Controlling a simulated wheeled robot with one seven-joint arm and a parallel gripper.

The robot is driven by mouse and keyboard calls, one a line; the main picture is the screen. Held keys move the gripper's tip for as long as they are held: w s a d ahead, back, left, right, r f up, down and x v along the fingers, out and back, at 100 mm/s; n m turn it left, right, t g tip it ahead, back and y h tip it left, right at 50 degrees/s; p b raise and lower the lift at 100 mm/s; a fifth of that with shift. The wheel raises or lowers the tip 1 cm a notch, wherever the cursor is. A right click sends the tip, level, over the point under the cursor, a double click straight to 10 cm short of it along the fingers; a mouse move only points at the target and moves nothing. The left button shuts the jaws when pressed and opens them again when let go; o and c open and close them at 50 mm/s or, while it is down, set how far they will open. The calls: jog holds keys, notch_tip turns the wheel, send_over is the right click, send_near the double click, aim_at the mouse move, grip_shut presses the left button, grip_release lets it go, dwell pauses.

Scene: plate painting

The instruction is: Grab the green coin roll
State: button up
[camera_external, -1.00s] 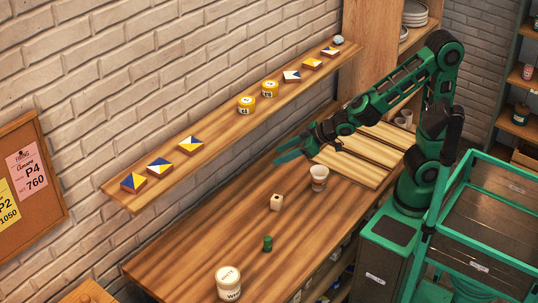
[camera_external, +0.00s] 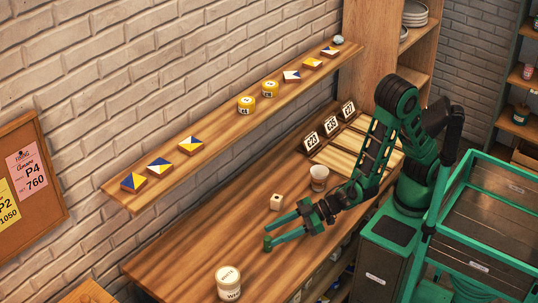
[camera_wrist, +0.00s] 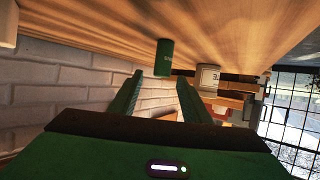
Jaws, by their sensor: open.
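The green coin roll (camera_wrist: 163,57) is a short dark green cylinder on the wooden table. In the wrist view it appears ahead of my fingertips, roughly in line with the space between them. In the external view the coin roll (camera_external: 267,247) is mostly hidden behind a fingertip. My gripper (camera_external: 267,234) is open and low over the table, its fingers pointing left at the roll. In the wrist view my gripper (camera_wrist: 160,79) shows two spread green fingers with nothing between them. I cannot tell whether a finger touches the roll.
A white jar (camera_external: 229,285) stands left of the roll; it also shows in the wrist view (camera_wrist: 208,77). A pale cube (camera_external: 277,202) and a cup (camera_external: 319,177) stand near my gripper.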

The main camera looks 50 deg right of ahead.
aim_at(257, 251)
jog(key=shift+f, duration=0.75)
jog(key=x, duration=0.7)
jog(key=shift+w+a+f, duration=0.1)
jog(key=shift+w+a, duration=0.1)
grip_shut()
